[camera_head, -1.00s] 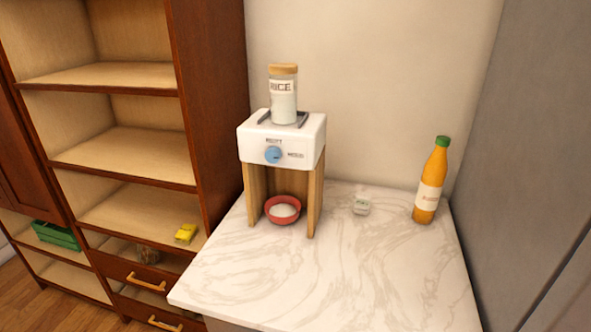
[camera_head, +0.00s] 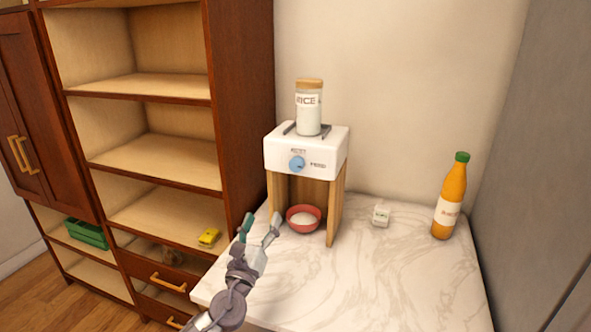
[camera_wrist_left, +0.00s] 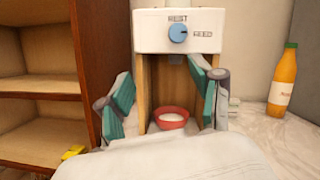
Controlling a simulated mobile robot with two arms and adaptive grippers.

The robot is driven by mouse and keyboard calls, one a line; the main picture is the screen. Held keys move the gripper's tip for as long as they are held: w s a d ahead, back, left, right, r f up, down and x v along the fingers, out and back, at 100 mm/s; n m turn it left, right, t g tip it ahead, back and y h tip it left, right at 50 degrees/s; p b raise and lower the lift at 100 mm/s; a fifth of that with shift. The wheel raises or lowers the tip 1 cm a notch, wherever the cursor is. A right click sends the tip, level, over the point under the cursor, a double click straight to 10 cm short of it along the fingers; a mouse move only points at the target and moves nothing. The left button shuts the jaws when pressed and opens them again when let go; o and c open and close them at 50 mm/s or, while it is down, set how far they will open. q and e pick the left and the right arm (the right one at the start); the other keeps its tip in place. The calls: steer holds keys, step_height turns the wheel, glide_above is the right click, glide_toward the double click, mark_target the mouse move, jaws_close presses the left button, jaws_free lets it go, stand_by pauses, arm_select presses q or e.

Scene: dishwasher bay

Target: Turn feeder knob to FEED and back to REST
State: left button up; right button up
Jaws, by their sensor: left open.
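The feeder (camera_head: 306,158) is a white box on wooden legs on the counter. Its round blue knob (camera_head: 297,163) is on the front face, with a REST label above it and a second label to its right. The knob also shows in the left wrist view (camera_wrist_left: 178,33). A rice jar (camera_head: 308,108) stands on top of the feeder. A red bowl (camera_head: 303,218) with white contents sits between the legs. My left gripper (camera_head: 260,226) is open and empty, in front of the feeder and lower than the knob, apart from it. My right gripper is not in view.
An orange bottle (camera_head: 450,198) and a small white device (camera_head: 381,215) stand on the marble counter (camera_head: 390,275) to the right. A wooden shelf unit (camera_head: 240,110) stands close on the left, holding a yellow item (camera_head: 208,237) and a green crate (camera_head: 86,234). The front counter is clear.

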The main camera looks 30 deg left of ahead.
mark_target(296, 165)
arm_select(q)
steer(key=w+r+m+h+p, duration=0.1)
steer(key=w+r+m, duration=0.1)
steer(key=w, duration=0.3)
steer(key=w+a+r+m+h+p, duration=0.1)
steer(key=w+r+m, duration=0.1)
steer(key=w+m, duration=0.2)
steer(key=w+r+m+t+h+p, duration=0.1)
steer(key=w+r+m+h, duration=0.1)
steer(key=w, duration=0.4)
steer(key=shift+w+a+r+m, duration=0.15)
steer(key=shift+w+r+m, duration=0.2)
steer(key=shift+r, duration=0.25)
steer(key=c, duration=1.1)
steer(key=shift+c, duration=0.2)
